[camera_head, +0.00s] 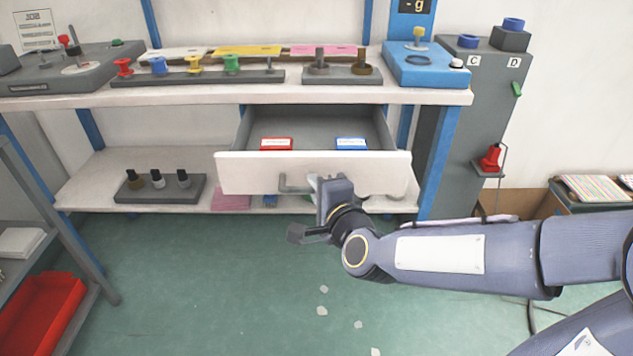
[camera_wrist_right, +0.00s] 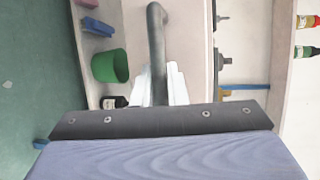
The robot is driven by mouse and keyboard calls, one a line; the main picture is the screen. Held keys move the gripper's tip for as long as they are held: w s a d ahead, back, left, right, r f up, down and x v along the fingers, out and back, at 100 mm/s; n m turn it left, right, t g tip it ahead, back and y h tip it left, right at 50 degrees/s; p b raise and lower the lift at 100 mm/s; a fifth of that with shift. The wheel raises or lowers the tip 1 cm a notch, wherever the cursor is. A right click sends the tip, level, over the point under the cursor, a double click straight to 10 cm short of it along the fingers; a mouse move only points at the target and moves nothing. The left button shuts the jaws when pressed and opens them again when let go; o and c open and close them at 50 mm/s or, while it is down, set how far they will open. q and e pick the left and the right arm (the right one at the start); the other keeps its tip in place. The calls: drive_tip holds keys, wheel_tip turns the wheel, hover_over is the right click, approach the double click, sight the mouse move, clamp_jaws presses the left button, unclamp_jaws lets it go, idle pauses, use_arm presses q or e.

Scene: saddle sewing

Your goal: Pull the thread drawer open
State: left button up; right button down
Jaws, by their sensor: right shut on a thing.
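The thread drawer (camera_head: 235,173) under the bench top stands open, its white front pulled out toward me. A red box (camera_head: 276,144) and a blue box (camera_head: 351,144) lie inside it. The grey bar handle (camera_head: 287,186) is on its front, partly hidden by my right gripper. My right gripper (camera_head: 317,182) is shut on the handle. The right wrist view shows the handle (camera_wrist_right: 156,45) running between its white fingers (camera_wrist_right: 164,86). My left gripper is not in view.
Spools on a rack (camera_head: 200,76) and a blue scale (camera_head: 425,66) stand on the bench top. A shelf (camera_head: 90,184) with small bottles lies below left. A red bin (camera_head: 42,312) is at the lower left. The green floor before the drawer is mostly clear, with small pale scraps.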

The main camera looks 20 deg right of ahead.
drive_tip(key=c, duration=1.7)
unclamp_jaws()
drive_tip(key=p+v, duration=0.2)
drive_tip(key=v, duration=0.5)
drive_tip(key=shift+s, duration=0.4)
